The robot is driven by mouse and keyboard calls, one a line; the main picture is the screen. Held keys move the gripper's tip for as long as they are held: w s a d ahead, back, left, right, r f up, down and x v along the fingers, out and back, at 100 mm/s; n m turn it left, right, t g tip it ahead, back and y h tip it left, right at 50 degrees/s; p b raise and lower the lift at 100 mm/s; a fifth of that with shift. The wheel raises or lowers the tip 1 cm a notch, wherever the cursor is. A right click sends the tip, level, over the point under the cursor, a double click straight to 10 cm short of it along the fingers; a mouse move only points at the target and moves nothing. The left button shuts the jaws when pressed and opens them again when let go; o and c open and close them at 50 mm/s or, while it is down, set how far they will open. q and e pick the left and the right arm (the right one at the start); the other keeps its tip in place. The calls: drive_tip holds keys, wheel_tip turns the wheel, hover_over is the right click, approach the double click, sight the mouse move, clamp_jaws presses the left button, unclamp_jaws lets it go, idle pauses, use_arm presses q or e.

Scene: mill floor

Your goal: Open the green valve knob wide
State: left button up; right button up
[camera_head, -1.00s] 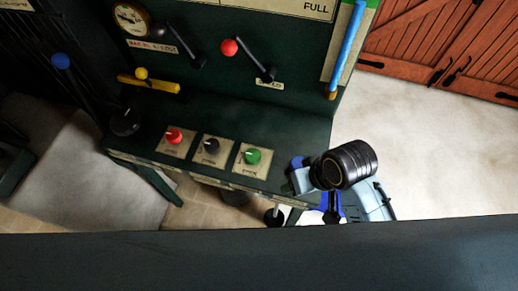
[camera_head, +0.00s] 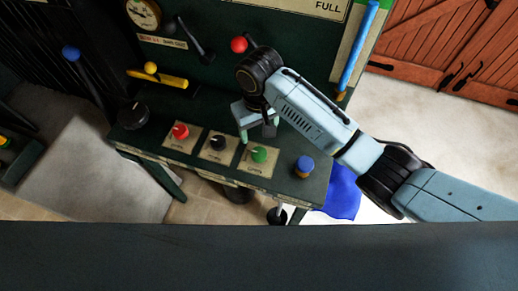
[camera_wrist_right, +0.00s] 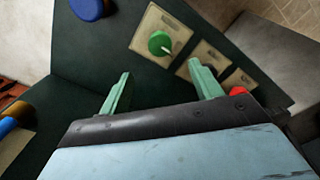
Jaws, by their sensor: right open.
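The green valve knob (camera_head: 259,154) sits on a cream plate at the right of a row of three knobs on the dark green bench panel. In the right wrist view the green knob (camera_wrist_right: 160,43) shows beyond the fingertips, with a pale pointer mark on it. My right gripper (camera_head: 256,132) hangs above and just behind the knob in the head view. Its two green fingers (camera_wrist_right: 159,82) are spread apart with nothing between them, and they appear clear of the knob. My left gripper is not in view.
A black knob (camera_head: 217,142) and a red knob (camera_head: 180,131) stand left of the green one. A blue-topped knob (camera_head: 304,165) stands to its right. A red-balled lever (camera_head: 239,45) rises behind my right arm. A blue bar (camera_head: 358,48) runs up the right side.

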sight(259, 153)
wheel_tip(259, 153, down, 11)
drive_tip(key=shift+f+b, duration=0.15)
drive_tip(key=shift+b, duration=0.65)
drive_tip(key=shift+c, duration=0.4)
drive_tip(key=c, duration=0.9)
